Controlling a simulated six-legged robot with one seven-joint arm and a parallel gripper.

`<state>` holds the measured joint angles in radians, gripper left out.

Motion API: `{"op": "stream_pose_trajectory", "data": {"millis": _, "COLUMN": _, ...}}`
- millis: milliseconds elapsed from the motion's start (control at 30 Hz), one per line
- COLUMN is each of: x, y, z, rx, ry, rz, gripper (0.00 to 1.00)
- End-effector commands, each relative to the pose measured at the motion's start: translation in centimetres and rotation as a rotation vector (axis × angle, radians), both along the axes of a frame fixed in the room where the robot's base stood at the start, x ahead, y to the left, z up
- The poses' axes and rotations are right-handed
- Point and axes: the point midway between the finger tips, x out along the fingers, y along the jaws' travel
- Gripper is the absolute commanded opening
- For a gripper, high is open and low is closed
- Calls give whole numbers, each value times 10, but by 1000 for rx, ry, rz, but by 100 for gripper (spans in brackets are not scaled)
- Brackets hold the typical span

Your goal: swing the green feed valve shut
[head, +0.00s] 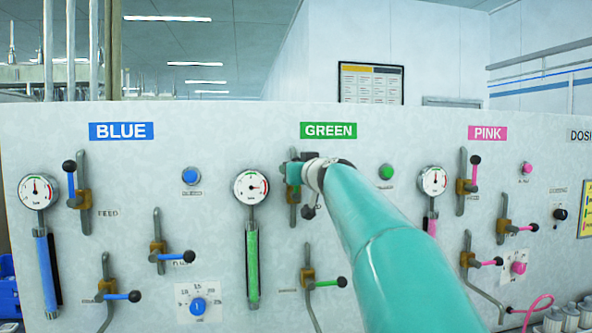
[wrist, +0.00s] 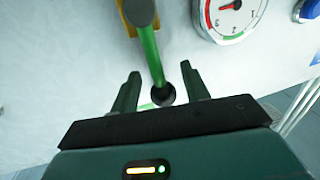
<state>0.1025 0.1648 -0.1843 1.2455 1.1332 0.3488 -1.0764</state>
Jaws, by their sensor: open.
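The green feed valve lever (wrist: 150,55) shows in the wrist view. It runs from its brass body (wrist: 130,20) to a black ball knob (wrist: 164,94). My gripper (wrist: 160,70) is open, one finger on each side of the lever near the knob, with gaps visible on both sides. The wrist view is upside down, as the gauge numerals show, so the lever points roughly up the panel. In the head view my gripper (head: 294,171) is at the valve's pipe (head: 294,212) under the GREEN sign (head: 328,131). My gripper and arm hide the lever and knob there.
A green gauge (head: 251,187) is just left of the valve, and a green button (head: 387,172) is to the right. A lower green-handled valve (head: 326,283) sits below. Blue (head: 75,190) and pink (head: 468,185) feed valves stand either side. My arm covers the panel's lower middle.

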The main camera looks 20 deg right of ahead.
Motion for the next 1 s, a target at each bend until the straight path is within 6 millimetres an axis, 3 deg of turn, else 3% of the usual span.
{"op": "stream_pose_trajectory", "data": {"millis": 267, "x": 1, "y": 0, "z": 1, "rx": 0, "ry": -1, "rz": 0, "gripper": 46}}
{"op": "stream_pose_trajectory", "data": {"millis": 500, "x": 1, "y": 0, "z": 0, "rx": 1, "ry": -1, "rz": 0, "gripper": 0}}
{"op": "stream_pose_trajectory", "data": {"millis": 1000, "x": 1, "y": -9, "z": 0, "rx": 20, "ry": -3, "rz": -2, "gripper": 0}}
